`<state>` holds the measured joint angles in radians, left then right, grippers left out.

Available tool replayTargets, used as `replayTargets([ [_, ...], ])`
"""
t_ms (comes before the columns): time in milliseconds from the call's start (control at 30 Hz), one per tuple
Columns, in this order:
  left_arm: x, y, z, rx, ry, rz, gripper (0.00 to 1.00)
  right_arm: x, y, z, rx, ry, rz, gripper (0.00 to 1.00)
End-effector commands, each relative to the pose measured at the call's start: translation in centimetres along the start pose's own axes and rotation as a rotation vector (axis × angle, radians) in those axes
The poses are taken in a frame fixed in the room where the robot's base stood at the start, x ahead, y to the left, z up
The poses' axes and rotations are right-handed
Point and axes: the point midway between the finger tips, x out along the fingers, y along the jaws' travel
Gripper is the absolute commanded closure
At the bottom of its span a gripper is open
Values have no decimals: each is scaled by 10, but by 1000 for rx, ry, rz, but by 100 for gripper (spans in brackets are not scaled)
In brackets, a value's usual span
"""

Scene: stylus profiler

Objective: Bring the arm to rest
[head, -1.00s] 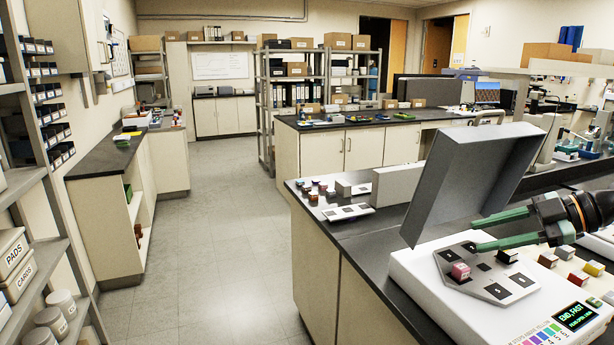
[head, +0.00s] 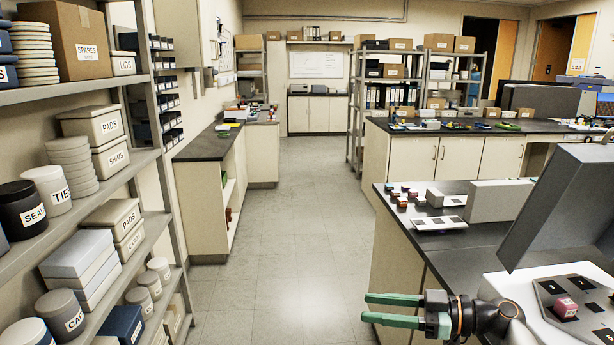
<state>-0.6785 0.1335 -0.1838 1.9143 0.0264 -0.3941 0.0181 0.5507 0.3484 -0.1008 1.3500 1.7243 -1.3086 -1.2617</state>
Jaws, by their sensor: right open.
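My right gripper (head: 392,310) is at the bottom of the head view, with its two green fingers apart and pointing left over the floor. Nothing is between the fingers. Its dark wrist and part of my arm (head: 490,316) show at the front left corner of the profiler. The stylus profiler (head: 507,286) is at the lower right, its grey lid (head: 565,205) raised. A pink block (head: 565,306) sits on the profiler's dark plate (head: 590,290). The right part of the profiler is out of frame. My left gripper is not in view.
A black-topped bench (head: 455,243) holds small coloured blocks, a white box and a white tray (head: 437,223). Shelves (head: 112,182) with boxes and jars fill the left. The grey aisle floor (head: 290,240) is clear. A second bench (head: 465,130) stands behind.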

Motion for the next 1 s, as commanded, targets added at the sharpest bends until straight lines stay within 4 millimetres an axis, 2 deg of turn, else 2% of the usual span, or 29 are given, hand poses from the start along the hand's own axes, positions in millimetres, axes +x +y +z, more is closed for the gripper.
replayTargets([
  [167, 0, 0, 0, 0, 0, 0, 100, -13, 55, 45, 126, -201, 280, 56],
  [300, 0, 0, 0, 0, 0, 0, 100, -44, 105, 73, 189, -317, 571, 56],
  [400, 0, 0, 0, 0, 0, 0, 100, -73, 137, 80, 194, -355, 781, 56],
  [533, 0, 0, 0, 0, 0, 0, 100, -111, 169, 75, 151, -350, 1021, 56],
  [700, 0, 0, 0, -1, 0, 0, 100, -146, 193, 53, 54, -294, 1224, 56],
  [933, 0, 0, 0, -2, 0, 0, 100, -171, 206, 17, -99, -195, 1367, 56],
  [1000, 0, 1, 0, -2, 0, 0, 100, -158, 187, 51, -66, -229, 1334, 56],
])
